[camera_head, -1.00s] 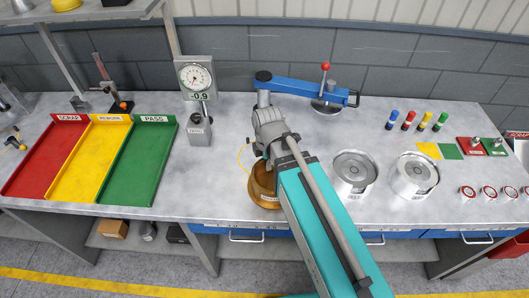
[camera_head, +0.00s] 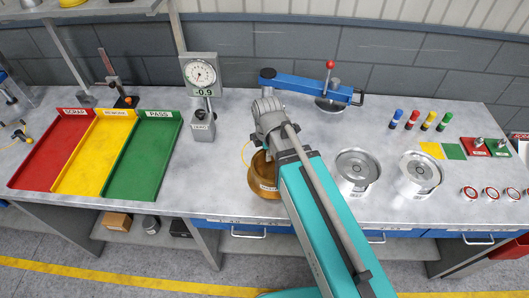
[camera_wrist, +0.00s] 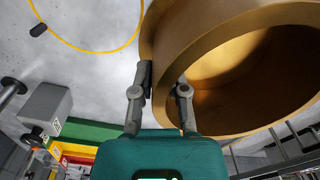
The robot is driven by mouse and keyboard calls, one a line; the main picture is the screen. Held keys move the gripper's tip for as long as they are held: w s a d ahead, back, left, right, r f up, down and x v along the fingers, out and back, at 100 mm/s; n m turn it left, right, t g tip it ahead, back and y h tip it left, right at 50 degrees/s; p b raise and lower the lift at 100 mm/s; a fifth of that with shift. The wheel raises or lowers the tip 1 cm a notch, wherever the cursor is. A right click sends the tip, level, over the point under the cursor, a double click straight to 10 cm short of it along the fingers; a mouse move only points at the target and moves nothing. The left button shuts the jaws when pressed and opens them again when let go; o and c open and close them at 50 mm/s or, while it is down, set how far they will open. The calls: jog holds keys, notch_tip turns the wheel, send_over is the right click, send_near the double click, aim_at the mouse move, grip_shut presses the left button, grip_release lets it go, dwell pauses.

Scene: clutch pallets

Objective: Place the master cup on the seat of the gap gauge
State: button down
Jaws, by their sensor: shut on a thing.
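The master cup (camera_head: 257,180) is a wide brass-coloured ring-shaped cup near the bench's front edge, partly behind my arm. In the wrist view the cup (camera_wrist: 160,40) fills the upper right, its open mouth showing. My gripper (camera_wrist: 165,85) is shut on the cup's wall, one finger outside and one at the rim's inner side. I cannot tell whether the cup touches the bench. A dial gauge (camera_head: 202,75) reading -0.9 stands on a grey block left of the cup, probably the gap gauge; its seat is not clear. The gauge's block also shows in the wrist view (camera_wrist: 45,105).
Red (camera_head: 50,155), yellow (camera_head: 92,155) and green (camera_head: 145,160) trays lie left. A blue lever arm (camera_head: 300,83) with a red knob stands behind. Two silver cups (camera_head: 357,172) (camera_head: 419,175) stand right. A thin yellow cord (camera_wrist: 90,50) lies beside the brass cup. Bench between gauge and cup is clear.

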jog(key=w+a+r+p, duration=0.3)
jog(key=a, duration=0.1)
jog(key=shift+a+r, duration=0.3)
jog(key=shift+r, duration=0.05)
jog(key=shift+w, duration=0.1)
jog(key=shift+w+d+f+b, duration=0.2)
jog(key=shift+w+f+b, duration=1.3)
jog(key=shift+w, duration=0.7)
jog(key=shift+w+d+f+b, duration=0.15)
jog(key=shift+w+f+b, duration=1.4)
jog(key=shift+w, duration=0.6)
jog(key=shift+w+d+f+b, duration=0.2)
jog(key=shift+w+f+b, duration=1.3)
jog(key=shift+w, duration=0.7)
jog(key=shift+f, duration=0.1)
jog(key=shift+w+f+b, duration=0.35)
jog(key=shift+f+b, duration=0.05)
jog(key=shift+b, duration=0.1)
jog(key=shift+f+b, duration=1.45)
jog(key=shift+f, duration=0.05)
